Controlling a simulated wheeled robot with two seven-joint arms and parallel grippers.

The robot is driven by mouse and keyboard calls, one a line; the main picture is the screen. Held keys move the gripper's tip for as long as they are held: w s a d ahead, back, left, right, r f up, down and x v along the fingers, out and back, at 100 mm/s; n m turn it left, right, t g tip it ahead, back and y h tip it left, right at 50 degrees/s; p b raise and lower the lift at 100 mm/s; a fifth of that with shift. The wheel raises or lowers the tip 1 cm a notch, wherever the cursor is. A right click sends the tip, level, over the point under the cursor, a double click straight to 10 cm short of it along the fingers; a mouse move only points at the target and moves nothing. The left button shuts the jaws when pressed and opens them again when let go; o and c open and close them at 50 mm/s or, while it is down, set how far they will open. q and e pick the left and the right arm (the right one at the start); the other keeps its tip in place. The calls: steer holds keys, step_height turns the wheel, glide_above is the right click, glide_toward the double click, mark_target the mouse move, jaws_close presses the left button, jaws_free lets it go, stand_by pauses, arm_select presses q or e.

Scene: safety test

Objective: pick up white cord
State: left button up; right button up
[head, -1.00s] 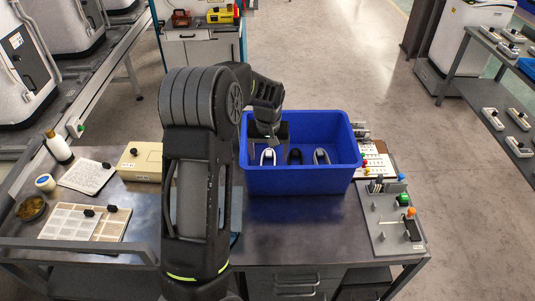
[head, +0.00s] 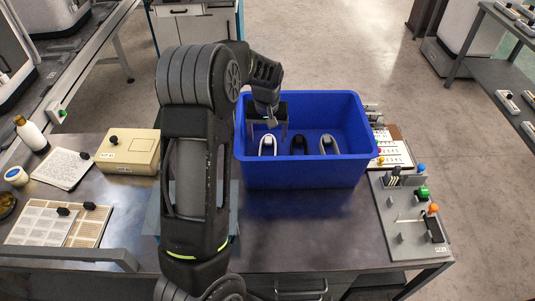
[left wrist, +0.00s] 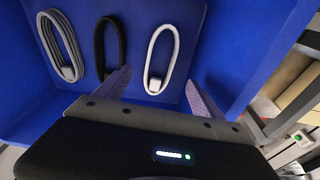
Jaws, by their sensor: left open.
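The white cord (head: 268,146) is a narrow loop at the left inside a blue bin (head: 305,172). It shows whole in the left wrist view (left wrist: 175,50), lying on the blue surface with its white plug at the near end. My left gripper (head: 268,126) is inside the bin's left part, open and empty. In the left wrist view its two fingers (left wrist: 158,80) stand on either side of the cord's near end, apart from it as far as I can tell. My right gripper is not in view.
A black cord (head: 299,146) and a grey cord (head: 329,146) lie to the right of the white one. The bin's walls surround them. A beige box (head: 128,151) stands left of my arm. A board with small parts (head: 408,215) lies to the right.

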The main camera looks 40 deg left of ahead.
mark_target(268, 150)
arm_select(q)
steer(key=shift+w+a+f, duration=0.15)
steer(key=shift+f, duration=1.15)
steer(key=shift+f, duration=0.1)
steer(key=shift+f+p, duration=0.3)
steer(key=shift+p, duration=0.05)
steer(key=f, duration=0.3)
steer(key=f+p, duration=0.1)
steer(key=shift+w+a+f, duration=0.15)
steer(key=shift+w+a, duration=0.1)
steer(key=shift+w, duration=0.15)
steer(key=shift+c, duration=0.5)
steer(key=c, duration=1.5)
